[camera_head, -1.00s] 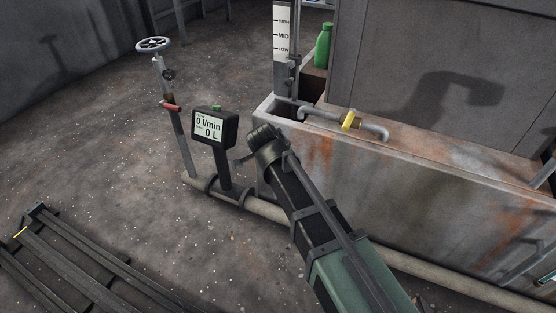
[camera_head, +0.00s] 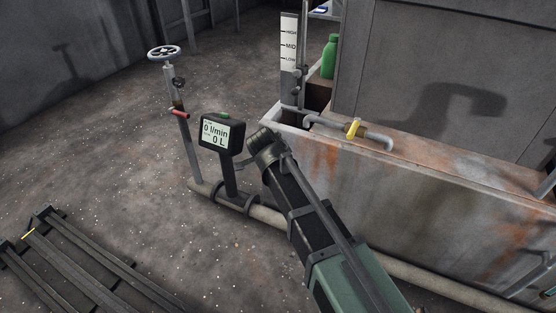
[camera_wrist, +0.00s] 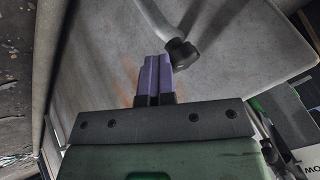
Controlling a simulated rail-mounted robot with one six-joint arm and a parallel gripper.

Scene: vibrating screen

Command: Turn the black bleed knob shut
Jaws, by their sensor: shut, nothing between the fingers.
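A small dark round fitting (camera_head: 179,82) sits on the upright pipe (camera_head: 187,135) below the grey handwheel (camera_head: 164,53). I cannot tell whether it is the bleed knob. In the wrist view, a round black knob (camera_wrist: 182,53) sits at the end of a bent grey pipe (camera_wrist: 158,22). It appears close to the right of my fingertips; contact is not clear. My gripper (camera_wrist: 155,60) shows purple fingers shut together with nothing between them. In the head view, my arm reaches up beside the meter, and the fingertips are hidden.
A meter (camera_head: 217,133) reading 0 l/min and 0 L stands left of my arm's end. A pipe with a yellow valve handle (camera_head: 353,128) lies on the rusty tank (camera_head: 420,190). A green bottle (camera_head: 329,58) stands behind. Dark rails (camera_head: 85,255) lie on the floor at lower left.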

